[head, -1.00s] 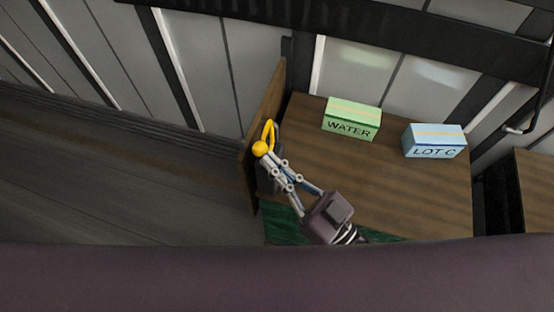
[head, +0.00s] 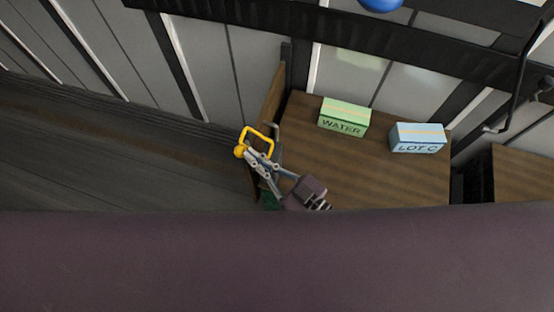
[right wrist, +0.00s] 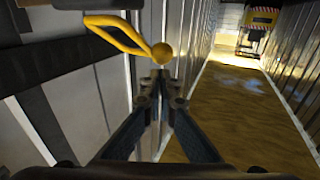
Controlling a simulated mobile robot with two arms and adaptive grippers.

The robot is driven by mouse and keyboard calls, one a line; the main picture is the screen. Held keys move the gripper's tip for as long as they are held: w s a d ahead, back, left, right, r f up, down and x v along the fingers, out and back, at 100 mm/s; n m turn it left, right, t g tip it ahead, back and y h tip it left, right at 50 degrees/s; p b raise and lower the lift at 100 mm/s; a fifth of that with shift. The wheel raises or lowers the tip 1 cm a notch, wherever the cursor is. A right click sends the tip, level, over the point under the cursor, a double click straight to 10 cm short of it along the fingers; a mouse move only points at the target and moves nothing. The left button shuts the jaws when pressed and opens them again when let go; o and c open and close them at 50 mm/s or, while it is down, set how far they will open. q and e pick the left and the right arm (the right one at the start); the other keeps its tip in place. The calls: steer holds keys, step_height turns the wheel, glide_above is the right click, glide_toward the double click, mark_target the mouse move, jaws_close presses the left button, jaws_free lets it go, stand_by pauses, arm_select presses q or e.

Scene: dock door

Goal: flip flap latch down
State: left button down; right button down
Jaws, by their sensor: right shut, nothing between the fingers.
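The latch on the upright wooden flap (head: 270,98) is a yellow loop (head: 258,131) with a yellow ball (head: 240,151) at its end, at the left edge of the wooden surface. In the right wrist view the loop (right wrist: 112,22) extends up and left from the ball (right wrist: 161,54). My right gripper (head: 250,158) is shut and empty, with its fingertips beside the ball. In the right wrist view the fingertips (right wrist: 160,80) sit just below the ball; I cannot tell whether they touch it. The latch's mount is partly hidden behind the fingers. My left gripper is not in view.
A green WATER box (head: 343,117) and a blue LOT C box (head: 417,138) stand on the wooden surface (head: 350,170). A ribbed metal wall rises behind. A blue rounded object (head: 380,3) shows at the top edge. The floor left of the flap is clear.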

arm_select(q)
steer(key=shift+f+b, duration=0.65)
arm_select(e)
steer(key=shift+w+a+f, duration=0.2)
steer(key=shift+a+f, duration=0.35)
steer(key=shift+a, duration=0.15)
steer(key=shift+w+a+f, duration=0.25)
steer(key=shift+a+f, duration=0.25)
steer(key=shift+a, duration=0.15)
steer(key=shift+w+a+f, duration=0.2)
steer(key=shift+a+f, duration=0.35)
steer(key=shift+a, duration=0.15)
steer(key=shift+a+f, duration=0.1)
